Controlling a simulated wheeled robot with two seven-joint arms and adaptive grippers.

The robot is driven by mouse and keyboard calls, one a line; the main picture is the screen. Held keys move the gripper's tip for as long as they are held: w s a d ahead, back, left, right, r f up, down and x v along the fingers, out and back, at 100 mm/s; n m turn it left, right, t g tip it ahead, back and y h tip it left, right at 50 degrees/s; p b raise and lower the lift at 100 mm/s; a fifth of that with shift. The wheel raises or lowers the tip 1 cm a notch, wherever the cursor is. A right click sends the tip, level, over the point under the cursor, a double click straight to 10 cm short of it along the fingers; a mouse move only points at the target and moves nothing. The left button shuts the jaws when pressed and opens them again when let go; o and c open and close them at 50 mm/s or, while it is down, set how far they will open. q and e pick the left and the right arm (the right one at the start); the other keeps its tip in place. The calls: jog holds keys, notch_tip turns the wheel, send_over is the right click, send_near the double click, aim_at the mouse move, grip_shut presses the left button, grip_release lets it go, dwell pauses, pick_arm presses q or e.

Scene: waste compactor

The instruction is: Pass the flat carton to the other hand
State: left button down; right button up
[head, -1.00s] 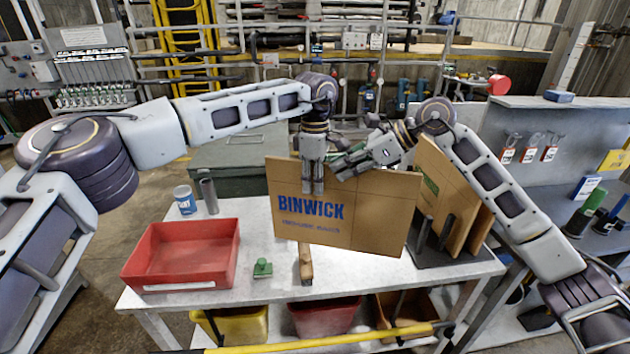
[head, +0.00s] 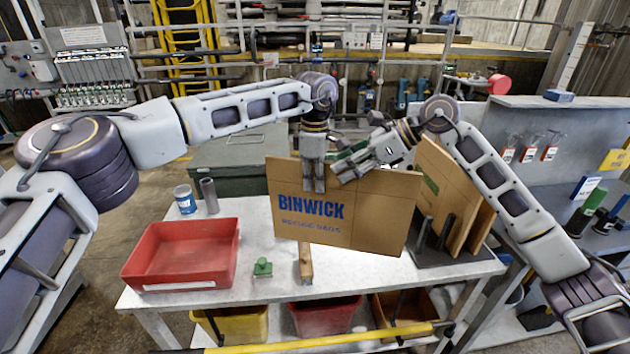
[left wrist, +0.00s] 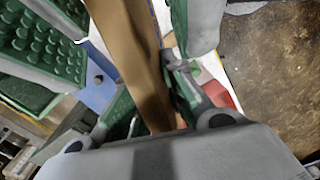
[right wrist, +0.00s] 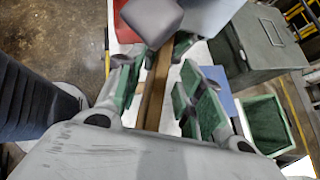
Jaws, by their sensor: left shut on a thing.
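The flat carton (head: 375,215), a brown panel with blue BINWICK lettering, hangs upright above the table's back half. My left gripper (head: 314,185) points down and is shut on its top edge, left of the middle. The carton (left wrist: 132,60) runs between its green pads in the left wrist view. My right gripper (head: 346,170) comes in from the right at the same top edge, close beside the left one. In the right wrist view the carton's edge (right wrist: 154,90) lies between its parted green-padded fingers (right wrist: 158,95), with a gap showing on the right side.
A red tray (head: 180,279), a green-handled stamp-like item (head: 262,267) and a wooden-handled tool (head: 305,265) are on the table (head: 225,295). A can (head: 185,199) stands behind. More cardboard panels (head: 455,215) stand in a dark rack at the right, near the carton's right edge.

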notch_tip(320, 180, up, 7)
send_over(387, 170)
jog(key=shift+w+f, duration=0.1)
jog(key=shift+f, duration=0.1)
dwell(0.5)
